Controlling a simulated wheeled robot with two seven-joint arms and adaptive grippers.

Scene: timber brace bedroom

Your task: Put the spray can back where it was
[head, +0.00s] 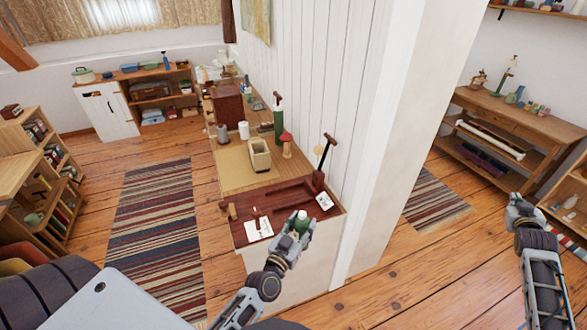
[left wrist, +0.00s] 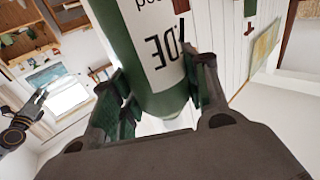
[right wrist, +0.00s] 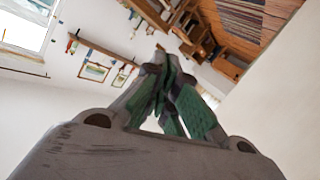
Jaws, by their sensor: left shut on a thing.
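The spray can (head: 302,217) is green with a white label. My left gripper (head: 298,224) is shut on it, in front of the near end of the long cabinet's dark red top. In the left wrist view the spray can (left wrist: 150,40) fills the space between the two fingers, its lettered label partly cut off by the frame. I cannot tell from the head view how high it is above the top. My right gripper (head: 518,207) is at the right, over the floor, away from the cabinet. In the right wrist view its fingers (right wrist: 165,72) come together with nothing between them.
Behind stand a beige bin (head: 259,155), a red-capped wooden mushroom (head: 286,145) and a green bottle (head: 278,122). A white wall post (head: 385,150) rises close at the right.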

